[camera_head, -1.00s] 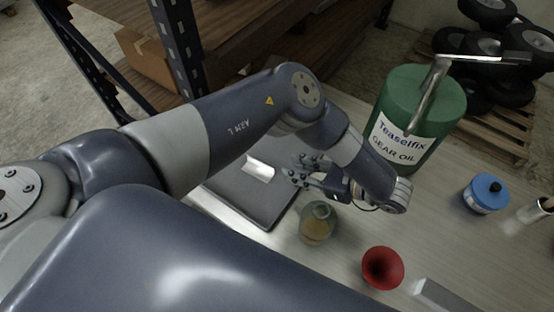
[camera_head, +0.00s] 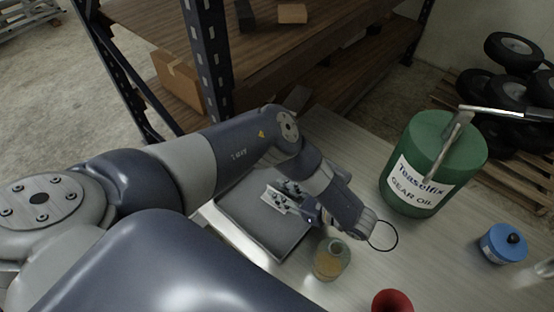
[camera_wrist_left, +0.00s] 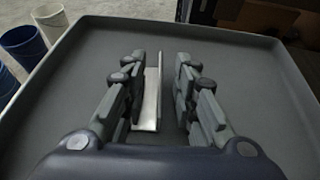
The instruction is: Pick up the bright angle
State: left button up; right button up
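The bright angle (camera_head: 272,203) is a shiny silver L-shaped piece in the dark grey tray (camera_head: 238,207). In the left wrist view the angle (camera_wrist_left: 152,98) lies lengthwise between the two fingers, with one flange flat and one upright. My left gripper (camera_head: 287,193) is low over the tray, and its fingers partly hide the angle in the head view. In the wrist view the left gripper (camera_wrist_left: 156,95) is open. Its left finger is close beside the angle; I cannot tell whether it touches. A gap shows on the right. My right gripper is not in view.
A small glass bottle (camera_head: 332,260) stands near the tray's right corner. A green gear oil can (camera_head: 428,160), a blue container (camera_head: 503,243) and a red object (camera_head: 392,302) are further right. A wooden shelf rack (camera_head: 290,60) stands behind. Blue bins (camera_wrist_left: 22,45) show beyond the tray.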

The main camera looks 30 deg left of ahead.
pick_arm(q)
jog(key=shift+d, duration=0.15)
grip_shut()
